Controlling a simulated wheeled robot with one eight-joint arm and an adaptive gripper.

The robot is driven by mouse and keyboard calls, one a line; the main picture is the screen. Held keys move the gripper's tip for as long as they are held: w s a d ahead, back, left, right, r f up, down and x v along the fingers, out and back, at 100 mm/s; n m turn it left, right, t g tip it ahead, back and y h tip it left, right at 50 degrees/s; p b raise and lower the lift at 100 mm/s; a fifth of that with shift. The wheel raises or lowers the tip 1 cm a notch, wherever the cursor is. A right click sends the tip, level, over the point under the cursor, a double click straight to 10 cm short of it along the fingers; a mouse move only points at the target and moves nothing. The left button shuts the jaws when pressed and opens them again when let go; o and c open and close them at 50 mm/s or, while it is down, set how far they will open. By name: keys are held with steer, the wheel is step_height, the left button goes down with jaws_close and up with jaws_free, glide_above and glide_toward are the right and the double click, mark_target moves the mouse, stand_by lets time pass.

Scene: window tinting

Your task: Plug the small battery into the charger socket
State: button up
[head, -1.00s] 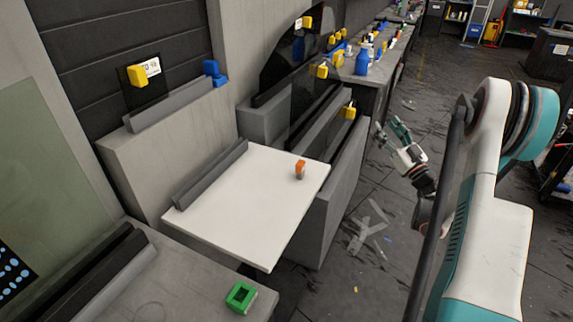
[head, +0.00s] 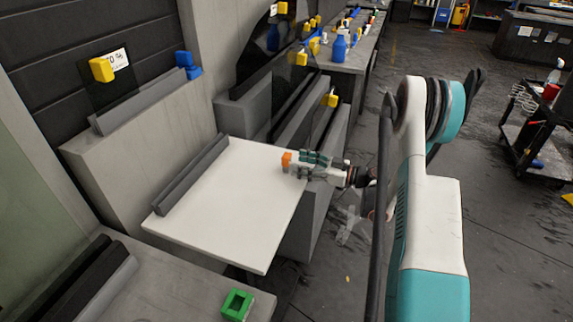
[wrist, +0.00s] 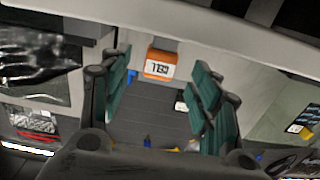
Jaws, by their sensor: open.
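The small battery (head: 287,160) is an orange block standing on the white table's far right part. In the wrist view the battery (wrist: 160,66) shows a white label with dark lettering and lies between the fingertips' lines, a little beyond them. My gripper (head: 303,162) comes in from the right, low over the table edge, with its teal fingers spread and pointing at the battery. The fingers (wrist: 161,75) are open and empty; I cannot tell whether either touches the battery. The charger socket (head: 236,305) is a green square frame with a dark opening on the grey counter at the front.
The white table (head: 225,210) is otherwise clear, with a grey rail (head: 192,172) along its left side. A grey bench (head: 320,215) stands close under my arm. A blue bottle (head: 339,46) and yellow tools stand farther back.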

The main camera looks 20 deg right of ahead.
mark_target(291, 162)
steer(key=b+x, duration=0.1)
steer(key=x, duration=0.1)
steer(key=f+b+x, duration=0.1)
steer(key=x, duration=0.2)
steer(key=shift+w+a+r, duration=0.15)
steer(key=shift+w+a, duration=0.15)
steer(key=shift+a, duration=0.05)
steer(key=c, duration=1.2)
